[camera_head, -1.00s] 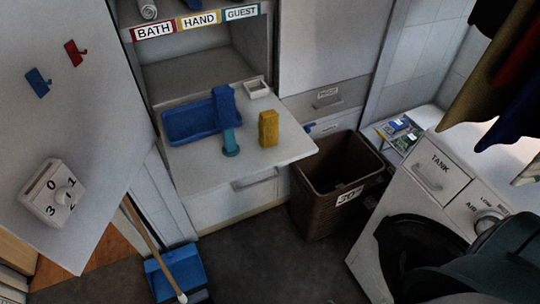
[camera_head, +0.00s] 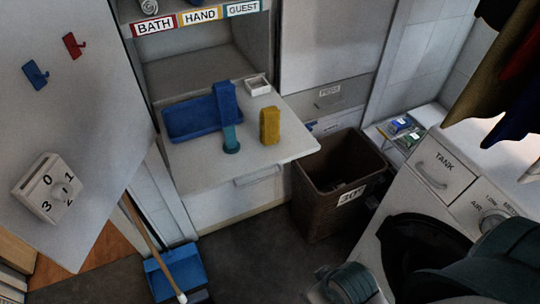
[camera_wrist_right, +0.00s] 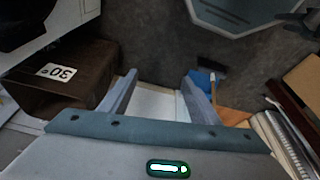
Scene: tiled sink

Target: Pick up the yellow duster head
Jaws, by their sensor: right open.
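The yellow duster head (camera_head: 270,126) stands upright on the white counter (camera_head: 270,160), near its right side. A blue-and-teal upright piece (camera_head: 226,105) stands left of it, apart from it, in front of a blue tray (camera_head: 185,122). My right arm shows at the lower right of the head view, but its fingertips are not visible there. In the right wrist view my right gripper (camera_wrist_right: 160,85) is open and empty, with a pale surface beyond its fingers. It is clear of the yellow duster head, which I cannot make out in that view. My left gripper is not in view.
A brown bin (camera_head: 342,185) stands right of the counter; it also shows in the wrist view (camera_wrist_right: 65,75). A white washing machine (camera_head: 440,170) stands at the right. A blue dustpan (camera_head: 175,272) is on the floor. A small white dish (camera_head: 257,86) sits behind the duster head.

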